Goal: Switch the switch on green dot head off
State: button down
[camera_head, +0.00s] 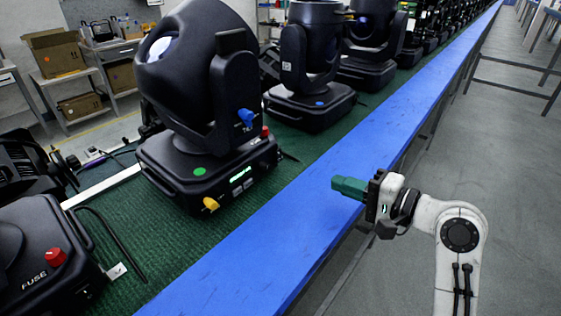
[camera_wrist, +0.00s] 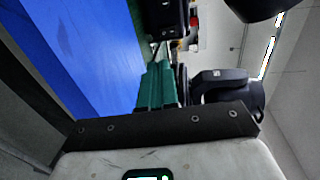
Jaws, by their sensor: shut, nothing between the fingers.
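The green dot head is a large black moving-head light (camera_head: 190,75) on a black base, left of centre in the head view. A green dot (camera_head: 199,172) is on top of its base. A small lit green display (camera_head: 240,174) is on the front panel. I cannot tell which control is the switch. My gripper (camera_head: 336,184), with teal fingers, is shut and empty to the right of this head, apart from it. The fingers also show in the wrist view (camera_wrist: 159,68).
A blue strip (camera_head: 260,255) edges the green mat (camera_head: 120,200) between my gripper and the head. A blue-dot head (camera_head: 310,105) stands behind, with more heads beyond. The right floor is partly clear.

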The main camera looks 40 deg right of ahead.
aim_at(279, 162)
jog(key=shift+w, duration=0.1)
jog(key=x, duration=1.4)
jog(key=shift+p, duration=0.4)
jog(key=shift+w, duration=0.1)
jog(key=shift+a, duration=0.1)
jog(key=shift+f, duration=0.1)
